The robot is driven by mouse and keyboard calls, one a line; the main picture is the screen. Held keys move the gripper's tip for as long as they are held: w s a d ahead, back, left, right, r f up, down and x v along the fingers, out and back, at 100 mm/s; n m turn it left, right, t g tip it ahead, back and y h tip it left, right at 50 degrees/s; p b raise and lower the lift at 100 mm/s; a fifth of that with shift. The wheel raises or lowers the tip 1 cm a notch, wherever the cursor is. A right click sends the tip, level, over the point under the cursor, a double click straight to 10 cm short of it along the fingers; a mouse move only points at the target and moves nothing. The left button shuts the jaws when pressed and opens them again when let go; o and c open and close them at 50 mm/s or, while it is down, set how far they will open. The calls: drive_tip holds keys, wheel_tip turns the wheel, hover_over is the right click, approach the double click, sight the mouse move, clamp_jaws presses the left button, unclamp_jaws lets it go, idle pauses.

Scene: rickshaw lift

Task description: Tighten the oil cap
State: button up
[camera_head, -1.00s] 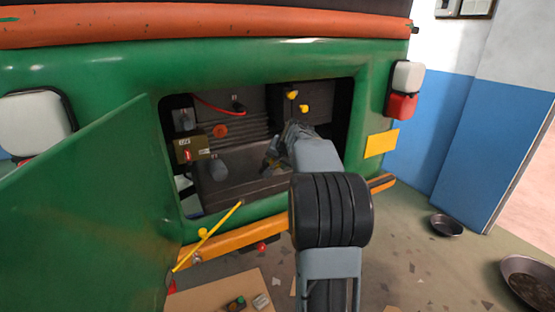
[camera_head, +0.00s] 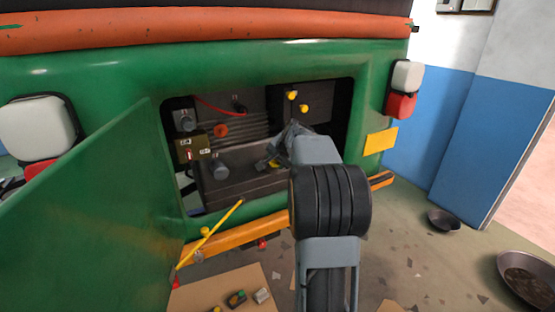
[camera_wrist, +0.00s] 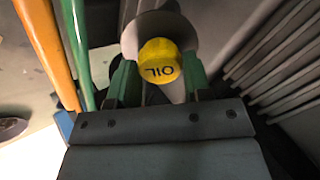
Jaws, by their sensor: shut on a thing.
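The yellow oil cap (camera_wrist: 160,60), marked OIL, shows in the wrist view with its lettering upside down. It sits in front of a round grey part. My gripper (camera_wrist: 157,80) has its green fingers on either side of the cap and is shut on it. In the head view my gripper (camera_head: 268,163) is inside the open engine bay, low in front of the engine. A small bit of yellow shows at its fingers there; my arm hides part of the bay. I cannot tell how tightly the cap sits.
The green vehicle's open hatch door (camera_head: 85,200) stands at left, with a yellow rod (camera_head: 209,235) beside it. Two yellow caps (camera_head: 298,102), an orange-red cap (camera_head: 221,130) and a battery-like box (camera_head: 193,149) are in the bay. Metal pans (camera_head: 444,220) lie on the floor at right.

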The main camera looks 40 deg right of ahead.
drive_tip(key=shift+f, duration=0.15)
drive_tip(key=shift+m+p, duration=0.7)
drive_tip(key=o, duration=0.7)
drive_tip(key=shift+w+f, duration=0.15)
drive_tip(key=shift+c, duration=0.2)
drive_tip(key=shift+o, duration=1.4)
drive_tip(key=shift+c, duration=0.2)
drive_tip(key=shift+r, duration=0.25)
drive_tip(key=shift+c, duration=0.4)
drive_tip(key=p+v, duration=0.1)
drive_tip(key=v, duration=0.7)
drive_tip(key=shift+p, duration=0.3)
drive_tip(key=shift+d, duration=0.1)
